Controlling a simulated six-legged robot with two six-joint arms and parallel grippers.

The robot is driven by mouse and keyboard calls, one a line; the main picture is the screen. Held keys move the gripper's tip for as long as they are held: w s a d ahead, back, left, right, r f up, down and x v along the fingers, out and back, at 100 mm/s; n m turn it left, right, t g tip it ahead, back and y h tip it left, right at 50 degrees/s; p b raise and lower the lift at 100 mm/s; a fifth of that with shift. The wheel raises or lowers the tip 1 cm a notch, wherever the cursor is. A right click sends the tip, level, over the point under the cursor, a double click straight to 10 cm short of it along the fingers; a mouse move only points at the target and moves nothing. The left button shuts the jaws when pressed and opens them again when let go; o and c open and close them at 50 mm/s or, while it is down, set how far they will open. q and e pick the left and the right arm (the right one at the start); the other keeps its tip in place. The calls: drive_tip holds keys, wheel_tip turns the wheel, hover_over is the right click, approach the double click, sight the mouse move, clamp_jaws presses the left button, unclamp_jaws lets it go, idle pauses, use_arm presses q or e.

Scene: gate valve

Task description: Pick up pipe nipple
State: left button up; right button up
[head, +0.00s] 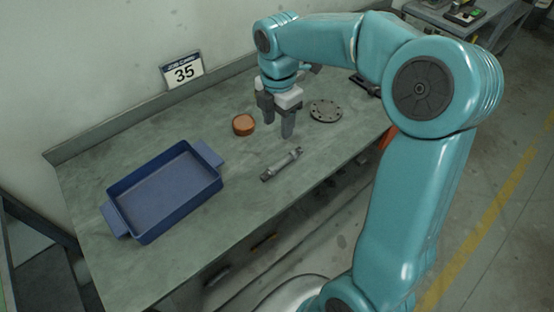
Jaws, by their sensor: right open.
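The pipe nipple (281,165) looks like a short grey metal tube with thicker ends. It lies on its side on the workbench, slanting from lower left to upper right, near the front edge. My right gripper (278,129) points down over the bench, behind the pipe nipple in the picture. Its jaws are open with nothing seen between them, and it appears apart from the pipe nipple. How high the fingertips are above the bench is hard to tell. My left gripper is not in view.
A blue tray (113,192) with two handles stands empty at the left. An orange-brown round part (243,124) lies left of my gripper, and a grey drilled flange (326,111) lies right of it. The bench between tray and pipe nipple is clear.

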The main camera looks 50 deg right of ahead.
hover_over(277, 165)
drive_tip(key=f, duration=1)
drive_tip(key=shift+s+d+f, duration=0.1)
drive_tip(key=shift+s+f, duration=0.2)
drive_tip(key=shift+s, duration=0.05)
drive_tip(key=shift+w+f, duration=0.15)
drive_tip(key=shift+f, duration=0.1)
wheel_tip(277, 165, down, 5)
drive_tip(key=shift+w+r+p, duration=0.1)
drive_tip(key=shift+r+p, duration=0.05)
drive_tip(key=shift+p, duration=0.35)
drive_tip(key=shift+w+f, duration=0.15)
drive_tip(key=shift+f, duration=0.05)
drive_tip(key=c, duration=0.8)
clamp_jaws()
